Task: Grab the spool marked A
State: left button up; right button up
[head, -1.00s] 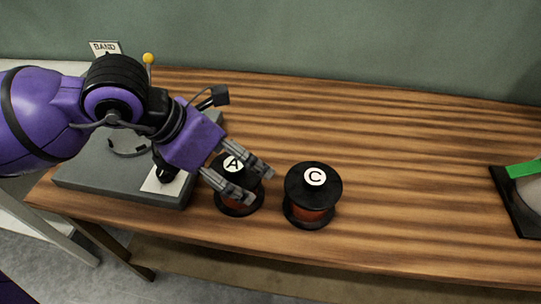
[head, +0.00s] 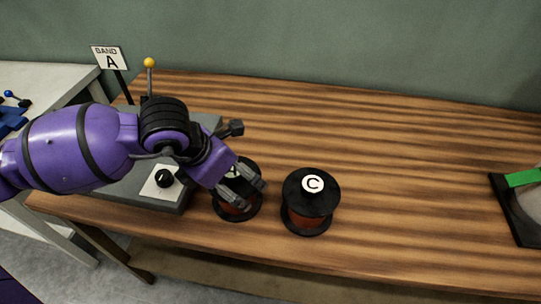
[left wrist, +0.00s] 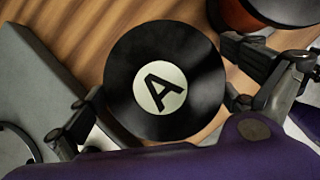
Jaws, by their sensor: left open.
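The spool marked A (head: 233,210) stands upright on the wooden table, a black-flanged spool with reddish-brown winding. My left gripper (head: 245,188) is over it and hides most of its top and label in the head view. In the left wrist view its black top with the white A label (left wrist: 160,88) lies between the two spread fingers (left wrist: 160,110), one at each side. The gripper is open, and I cannot tell whether a finger touches the spool. My right gripper is not in view.
A similar spool marked C (head: 311,208) stands close to the right of spool A. A grey box with a knob (head: 190,197) is close to the left. A sign reading BAND A (head: 110,58) stands behind. A dark stand with a green strip (head: 516,215) is far right. The table's middle is clear.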

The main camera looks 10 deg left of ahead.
pick_arm(q)
jog(key=c, duration=1.5)
jog(key=shift+c, duration=1.1)
jog(key=shift+r, duration=0.1)
